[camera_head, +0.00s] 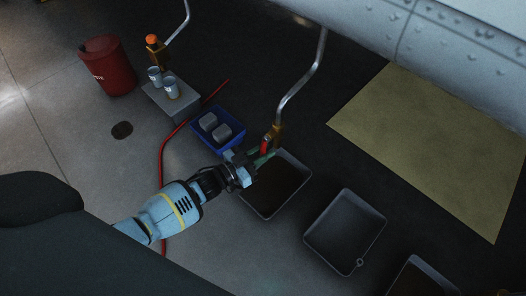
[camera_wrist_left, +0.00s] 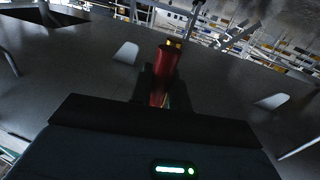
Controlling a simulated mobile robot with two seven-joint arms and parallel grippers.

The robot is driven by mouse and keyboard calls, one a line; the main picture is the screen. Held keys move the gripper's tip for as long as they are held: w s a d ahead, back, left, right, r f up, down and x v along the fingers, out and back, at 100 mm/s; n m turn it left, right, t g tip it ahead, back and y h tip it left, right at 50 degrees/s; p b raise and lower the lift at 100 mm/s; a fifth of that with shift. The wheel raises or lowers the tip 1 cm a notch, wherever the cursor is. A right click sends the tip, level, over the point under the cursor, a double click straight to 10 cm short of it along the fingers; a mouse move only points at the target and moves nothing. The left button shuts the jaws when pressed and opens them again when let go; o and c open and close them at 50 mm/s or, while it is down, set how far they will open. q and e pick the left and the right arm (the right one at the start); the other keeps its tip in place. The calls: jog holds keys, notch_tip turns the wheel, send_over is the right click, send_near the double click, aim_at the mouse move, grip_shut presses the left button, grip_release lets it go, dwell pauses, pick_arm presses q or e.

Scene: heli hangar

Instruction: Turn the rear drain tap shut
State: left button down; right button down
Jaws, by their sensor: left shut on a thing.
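A brass drain tap (camera_head: 277,131) with a red handle (camera_head: 265,145) hangs at the lower end of a bent metal pipe (camera_head: 305,80). My left gripper (camera_head: 262,157) reaches in from the left and is shut on the red handle. In the left wrist view the red handle (camera_wrist_left: 164,72) stands up between the dark fingers (camera_wrist_left: 158,88), with a small yellow part at its far end. A grey drip tray (camera_head: 302,178) with a dark inside lies below the tap. The gripper partly hides the tap and the tray's near edge. My right gripper is not in view.
A blue crate (camera_head: 236,144) with grey blocks sits just left of the tap. More trays (camera_head: 376,222) lie right. A red hose (camera_head: 163,160) crosses the floor.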

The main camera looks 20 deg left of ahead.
pick_arm(q)
jog(key=shift+s+d+n, duration=0.1)
jog(key=shift+d+n, duration=0.05)
jog(key=shift+n, duration=0.15)
jog(key=s+d+r+n+t+y, duration=0.2)
jog(key=d+r+n, duration=0.3)
jog(key=n, duration=1.4)
jog(key=shift+r+n+t, duration=0.25)
jog(key=shift+n+t, duration=0.05)
jog(key=shift+t, duration=0.5)
jog(key=c, duration=1.4)
grip_release()
jog(key=shift+r, duration=0.1)
jog(key=shift+w, duration=0.1)
